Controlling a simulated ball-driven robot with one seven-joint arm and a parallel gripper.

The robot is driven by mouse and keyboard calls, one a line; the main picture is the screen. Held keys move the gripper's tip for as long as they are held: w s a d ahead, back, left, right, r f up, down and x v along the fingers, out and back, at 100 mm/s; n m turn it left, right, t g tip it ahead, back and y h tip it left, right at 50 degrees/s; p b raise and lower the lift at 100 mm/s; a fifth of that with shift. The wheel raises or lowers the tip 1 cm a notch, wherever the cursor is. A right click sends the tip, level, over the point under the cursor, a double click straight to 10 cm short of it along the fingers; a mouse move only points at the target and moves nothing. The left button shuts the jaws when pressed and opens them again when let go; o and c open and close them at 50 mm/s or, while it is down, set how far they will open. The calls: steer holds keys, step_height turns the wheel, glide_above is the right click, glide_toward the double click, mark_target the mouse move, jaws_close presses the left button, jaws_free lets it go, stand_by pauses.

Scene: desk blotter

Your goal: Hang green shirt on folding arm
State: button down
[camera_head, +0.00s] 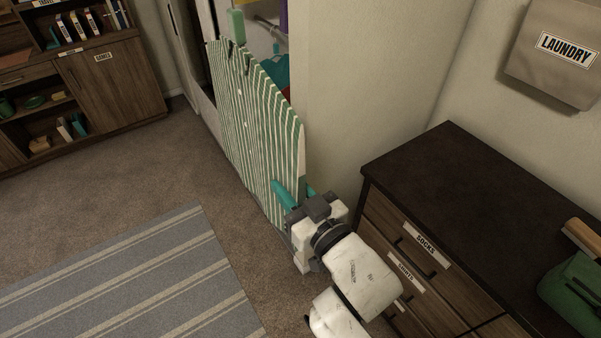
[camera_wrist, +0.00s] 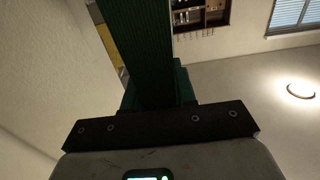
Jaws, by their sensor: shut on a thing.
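The green shirt (camera_head: 255,115), striped green and white, spreads as a broad, nearly upright sheet in front of the open closet in the head view. Its lower right part is at my gripper (camera_head: 294,188), whose teal fingers are shut on it. In the wrist view, dark green striped cloth (camera_wrist: 140,45) rises from between my gripper's fingers (camera_wrist: 157,80). A light green upright piece (camera_head: 237,26) stands at the shirt's upper edge. I cannot tell whether it belongs to the folding arm, or whether the shirt rests on it.
A dark dresser (camera_head: 470,185) with labelled drawers stands close on the right of my arm. A green bag (camera_head: 573,295) is on its top. A laundry bag (camera_head: 560,50) hangs on the wall. A bookcase (camera_head: 115,80) is at the back left. The striped rug (camera_head: 140,285) and carpet are clear.

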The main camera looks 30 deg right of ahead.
mark_target(302, 168)
steer(key=s+r, duration=0.1)
steer(key=r, duration=0.2)
steer(key=s+r+b, duration=0.1)
steer(key=r, duration=0.2)
steer(key=s+r, duration=0.2)
steer(key=r, duration=0.1)
steer(key=w+b, duration=0.2)
steer(key=b, duration=0.1)
steer(key=shift+w+a, duration=0.1)
steer(key=shift+w, duration=0.25)
steer(key=shift+w+r, duration=0.1)
steer(key=shift+w, duration=6.5)
steer(key=shift+f+b, duration=0.75)
steer(key=shift+f, duration=0.1)
steer(key=c, duration=0.8)
jaws_free()
steer(key=shift+c, duration=0.2)
steer(key=shift+f, duration=0.1)
